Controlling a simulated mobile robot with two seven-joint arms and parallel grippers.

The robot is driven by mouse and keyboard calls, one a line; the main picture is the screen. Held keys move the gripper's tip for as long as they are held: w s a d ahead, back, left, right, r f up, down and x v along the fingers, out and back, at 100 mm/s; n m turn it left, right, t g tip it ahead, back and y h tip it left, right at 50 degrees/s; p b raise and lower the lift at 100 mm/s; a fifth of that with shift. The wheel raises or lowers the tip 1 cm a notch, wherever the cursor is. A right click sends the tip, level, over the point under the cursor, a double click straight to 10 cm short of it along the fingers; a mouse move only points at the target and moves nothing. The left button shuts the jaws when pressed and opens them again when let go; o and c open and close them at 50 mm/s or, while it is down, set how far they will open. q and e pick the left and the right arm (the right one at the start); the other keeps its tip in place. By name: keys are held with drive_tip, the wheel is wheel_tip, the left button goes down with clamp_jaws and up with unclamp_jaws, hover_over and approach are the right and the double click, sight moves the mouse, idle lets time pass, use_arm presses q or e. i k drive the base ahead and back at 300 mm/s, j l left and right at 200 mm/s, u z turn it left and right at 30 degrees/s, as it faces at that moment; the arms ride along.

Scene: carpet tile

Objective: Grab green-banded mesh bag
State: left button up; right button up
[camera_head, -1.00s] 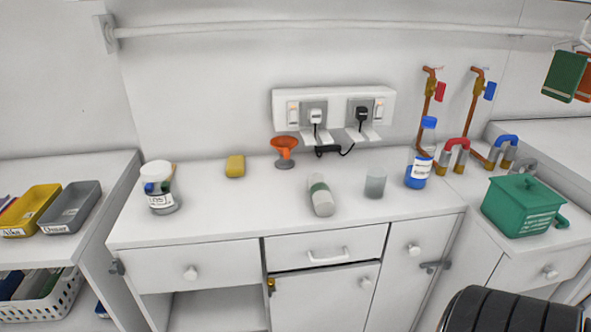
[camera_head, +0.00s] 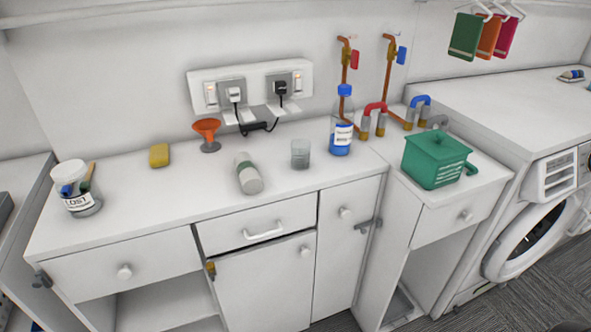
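I cannot make out a mesh bag for certain in the head view. Neither of my grippers is in view.
The counter (camera_head: 130,215) also holds a LOST jar (camera_head: 78,190), yellow sponge (camera_head: 159,155), orange funnel (camera_head: 207,134), clear cup (camera_head: 300,154) and blue-capped bottle (camera_head: 342,122). A green lidded box (camera_head: 436,160) stands right, beside a washing machine (camera_head: 530,215). Grey carpet (camera_head: 500,305) shows lower right.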

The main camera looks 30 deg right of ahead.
sight(249, 176)
drive_tip(key=i+z, duration=0.65)
drive_tip(key=i, duration=0.15)
drive_tip(key=i+j, duration=0.1)
drive_tip(key=i, duration=0.1)
